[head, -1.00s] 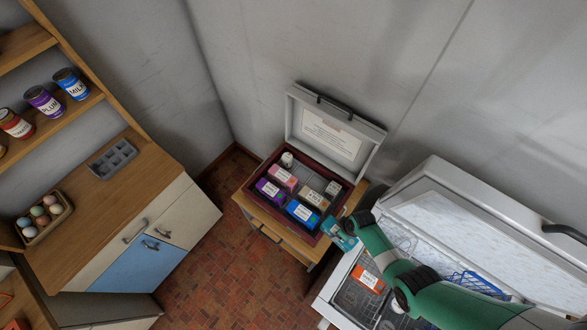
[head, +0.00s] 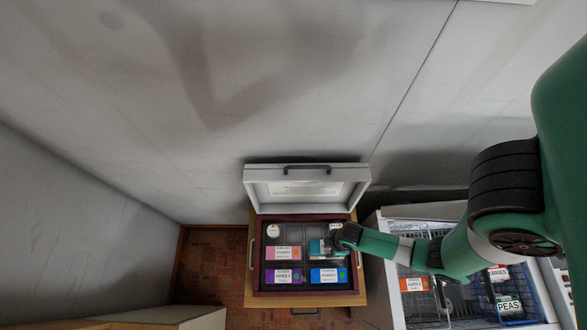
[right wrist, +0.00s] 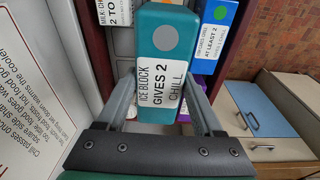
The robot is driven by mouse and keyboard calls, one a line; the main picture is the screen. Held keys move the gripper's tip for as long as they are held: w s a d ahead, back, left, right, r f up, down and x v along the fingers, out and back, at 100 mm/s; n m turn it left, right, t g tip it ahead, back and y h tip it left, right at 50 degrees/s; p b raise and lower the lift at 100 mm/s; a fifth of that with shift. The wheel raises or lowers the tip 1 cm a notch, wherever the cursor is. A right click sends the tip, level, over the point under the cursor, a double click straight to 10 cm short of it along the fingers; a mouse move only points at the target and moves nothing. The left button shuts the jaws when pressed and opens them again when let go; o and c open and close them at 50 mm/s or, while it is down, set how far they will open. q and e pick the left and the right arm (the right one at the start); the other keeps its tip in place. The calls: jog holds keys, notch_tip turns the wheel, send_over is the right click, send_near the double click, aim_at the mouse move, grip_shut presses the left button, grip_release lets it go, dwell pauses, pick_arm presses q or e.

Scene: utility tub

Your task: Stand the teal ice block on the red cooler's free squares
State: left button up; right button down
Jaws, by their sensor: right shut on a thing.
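The teal ice block (head: 316,247) is over the red cooler (head: 258,250), right of the middle. In the right wrist view the block (right wrist: 165,85) shows a grey dot and a label reading "GIVES 2 CHILL". My right gripper (head: 330,243) is shut on it, with one finger on each side. Whether the block touches the cooler floor cannot be told. Dark free squares (head: 302,233) show in the back row, between a round white-topped item and a white-labelled box. My left gripper is not in view.
Inside the cooler are a pink box (head: 283,252), a purple box (head: 283,275), a blue box (head: 328,275), the round item (head: 273,231) and the white-labelled box (head: 335,226). The raised grey lid (head: 306,187) stands behind. An open freezer (head: 395,300) is at right.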

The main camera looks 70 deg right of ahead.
jog(key=shift+s+a+r, duration=0.1)
jog(key=shift+s+a, duration=0.1)
jog(key=shift+s, duration=0.4)
jog(key=shift+s+a+r, duration=0.1)
jog(key=shift+s+a, duration=0.05)
jog(key=shift+s, duration=0.45)
pick_arm(q)
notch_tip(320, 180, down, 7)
jog(key=b, duration=0.7)
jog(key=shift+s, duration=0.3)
pick_arm(e)
jog(key=w+d+f, duration=0.6)
jog(key=w+f, duration=0.3)
jog(key=w, duration=0.3)
jog(key=shift+d+f, duration=0.15)
